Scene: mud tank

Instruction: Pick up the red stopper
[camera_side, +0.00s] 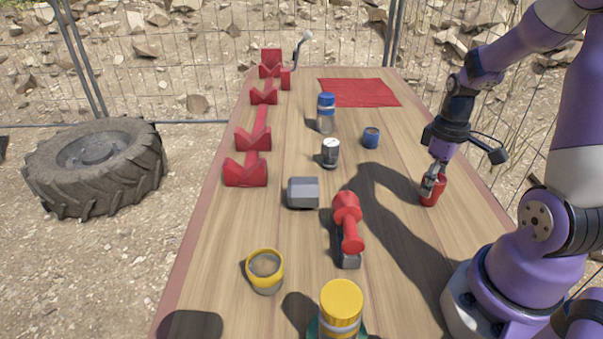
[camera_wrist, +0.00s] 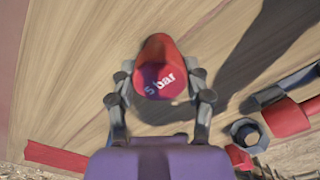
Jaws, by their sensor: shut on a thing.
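The red stopper (camera_side: 432,192) is at the right side of the wooden table in the side view, a short red piece that tapers. In the wrist view the red stopper (camera_wrist: 160,68) sits between my fingers, with "5 bar" in white on its face. My gripper (camera_side: 434,182) points down from above. In the wrist view my gripper (camera_wrist: 160,95) has a finger against each side of the stopper and is shut on it. I cannot tell whether its underside touches the table.
A red tool with a grey end (camera_side: 348,225) lies left of my gripper. A grey hexagonal block (camera_side: 303,193), a blue tin (camera_side: 371,138) and a silver can (camera_side: 330,154) stand nearby. Red V-shaped supports (camera_side: 246,172) line the left edge. The table around the stopper is clear.

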